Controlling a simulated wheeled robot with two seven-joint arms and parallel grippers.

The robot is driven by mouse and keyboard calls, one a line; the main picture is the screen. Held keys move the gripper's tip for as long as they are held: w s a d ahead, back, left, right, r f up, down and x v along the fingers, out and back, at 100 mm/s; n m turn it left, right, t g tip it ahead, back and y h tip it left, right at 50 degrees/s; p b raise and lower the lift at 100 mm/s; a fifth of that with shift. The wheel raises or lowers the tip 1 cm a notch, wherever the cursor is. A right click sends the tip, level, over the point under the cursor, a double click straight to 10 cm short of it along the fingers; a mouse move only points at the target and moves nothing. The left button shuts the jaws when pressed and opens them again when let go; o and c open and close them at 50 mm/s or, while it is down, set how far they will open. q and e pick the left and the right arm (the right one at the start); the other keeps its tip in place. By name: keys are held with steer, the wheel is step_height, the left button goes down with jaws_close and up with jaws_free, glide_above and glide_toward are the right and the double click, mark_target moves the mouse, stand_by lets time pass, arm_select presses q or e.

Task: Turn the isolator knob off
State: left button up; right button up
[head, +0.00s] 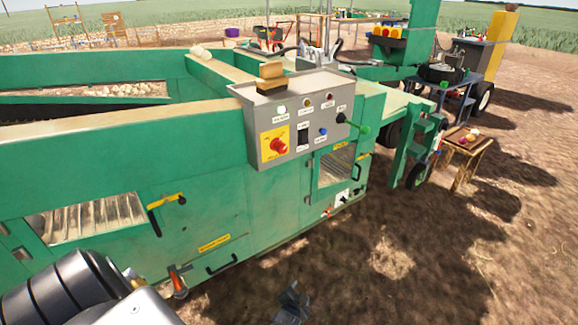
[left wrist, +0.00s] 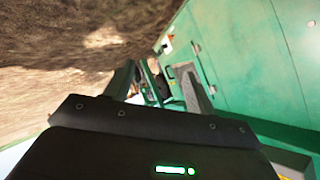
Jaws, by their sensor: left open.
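The isolator knob (head: 277,146) is red and sits on a yellow plate (head: 267,135) at the left of the grey control box (head: 300,117), on the side of the green machine. Its exact turn position is too small to tell. My left gripper (head: 291,300) is dark grey, low at the bottom of the head view, well below the knob and apart from it. In the left wrist view my left gripper (left wrist: 158,82) has its two fingers spread with nothing held between them. The knob cannot be made out there. My right gripper is not in view.
An orange-red handle (head: 178,279) stands out low on the green machine (head: 205,205). Bare soil (head: 420,270) lies open to the right; a small wooden table (head: 467,150) stands beyond.

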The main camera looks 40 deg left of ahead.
arm_select(q)
steer(key=w+a+r+t+y+b, duration=0.2)
steer(key=w+r+t+b, duration=0.1)
steer(key=w+r, duration=0.6)
steer(key=n+g+y+b, duration=0.4)
steer(key=n+y+b, duration=0.55)
steer(key=y, duration=0.35)
glide_toward(283, 151)
steer(key=p, duration=0.1)
steer(key=shift+t, duration=0.4)
steer(key=b+x, duration=0.1)
steer(key=x, duration=1)
steer(key=shift+s+a+f, duration=0.1)
steer(key=shift+a, duration=0.2)
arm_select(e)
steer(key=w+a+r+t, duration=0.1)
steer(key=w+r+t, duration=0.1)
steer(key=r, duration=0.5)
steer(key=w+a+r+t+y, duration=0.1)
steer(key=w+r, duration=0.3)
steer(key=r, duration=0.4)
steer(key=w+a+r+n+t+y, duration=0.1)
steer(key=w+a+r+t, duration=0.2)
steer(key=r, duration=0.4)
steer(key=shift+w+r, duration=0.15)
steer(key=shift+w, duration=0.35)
arm_select(q)
steer(key=c, duration=1)
steer(key=shift+o, duration=0.2)
steer(key=shift+n, duration=0.25)
